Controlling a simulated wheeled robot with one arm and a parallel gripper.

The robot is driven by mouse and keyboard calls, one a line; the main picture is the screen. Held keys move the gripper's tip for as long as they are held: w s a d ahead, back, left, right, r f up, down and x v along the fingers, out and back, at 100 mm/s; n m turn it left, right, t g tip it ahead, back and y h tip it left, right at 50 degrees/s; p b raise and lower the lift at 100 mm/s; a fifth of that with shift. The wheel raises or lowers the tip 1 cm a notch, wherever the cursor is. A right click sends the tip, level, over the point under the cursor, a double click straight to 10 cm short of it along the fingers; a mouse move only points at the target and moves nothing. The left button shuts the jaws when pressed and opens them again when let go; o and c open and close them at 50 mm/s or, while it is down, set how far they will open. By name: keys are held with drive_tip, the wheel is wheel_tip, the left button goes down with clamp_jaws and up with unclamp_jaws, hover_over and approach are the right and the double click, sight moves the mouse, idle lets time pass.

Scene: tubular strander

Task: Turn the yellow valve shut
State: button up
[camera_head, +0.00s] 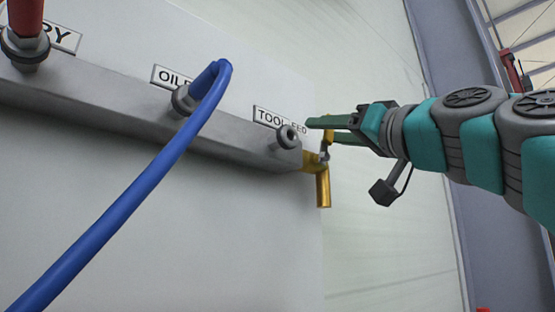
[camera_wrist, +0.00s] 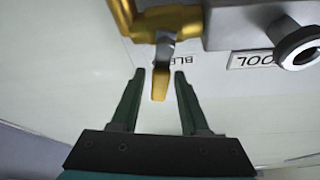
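The yellow valve (camera_head: 314,162) sits at the right end of the grey manifold, with its yellow outlet (camera_head: 323,188) pointing down in the head view. In the wrist view, the valve body (camera_wrist: 172,20) is at the top, and its lever has a grey neck and a yellow grip (camera_wrist: 160,84). My gripper (camera_wrist: 159,73) is open, with one finger on each side of the yellow grip and visible gaps to both. In the head view, my gripper (camera_head: 318,129) reaches in from the right, just above the outlet; its fingers partly hide the valve lever.
The grey manifold (camera_head: 150,115) runs along the white panel. A blue hose (camera_head: 130,198) loops from its middle port, and a red fitting (camera_head: 26,18) is at the left. A bare grey port (camera_head: 288,136) is close to the valve. Space below the valve looks clear.

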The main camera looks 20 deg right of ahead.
clamp_jaws()
idle(1.1)
